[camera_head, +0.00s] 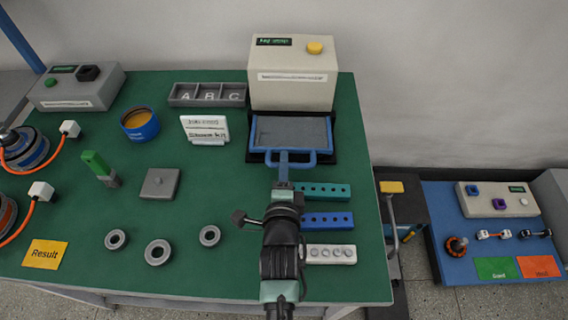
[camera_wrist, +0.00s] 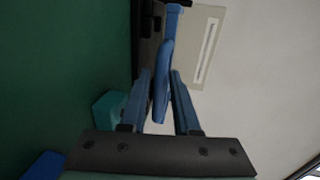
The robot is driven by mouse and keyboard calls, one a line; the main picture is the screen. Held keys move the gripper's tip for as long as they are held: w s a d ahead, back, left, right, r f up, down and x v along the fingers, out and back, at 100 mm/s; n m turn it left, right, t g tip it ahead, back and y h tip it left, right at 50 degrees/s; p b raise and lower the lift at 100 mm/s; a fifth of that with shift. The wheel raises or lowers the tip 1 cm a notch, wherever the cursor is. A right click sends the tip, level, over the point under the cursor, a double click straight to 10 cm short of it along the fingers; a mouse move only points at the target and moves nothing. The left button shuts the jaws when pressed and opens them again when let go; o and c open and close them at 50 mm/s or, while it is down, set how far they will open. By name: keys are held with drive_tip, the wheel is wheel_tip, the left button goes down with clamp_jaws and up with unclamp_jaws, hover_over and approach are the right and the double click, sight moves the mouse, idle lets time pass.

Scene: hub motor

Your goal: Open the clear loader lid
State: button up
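The loader lid (camera_head: 290,131) is a greyish see-through panel in a blue frame. It lies down, apparently closed, in front of the beige machine box (camera_head: 292,88). Its blue bar handle (camera_head: 312,158) sticks out at the front edge. In the wrist view, the handle (camera_wrist: 163,80) passes between my two blue fingers (camera_wrist: 162,98). The head view hides the fingertips' contact.
Teal (camera_head: 324,191), blue (camera_head: 327,220) and white (camera_head: 330,253) hole blocks lie right of my arm. Grey rings (camera_head: 158,252), a square plate (camera_head: 160,183) and an A-B-C tray (camera_head: 208,95) are to the left. The green table's right edge is close.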

drive_tip(key=shift+w, duration=0.3)
clamp_jaws()
idle(1.3)
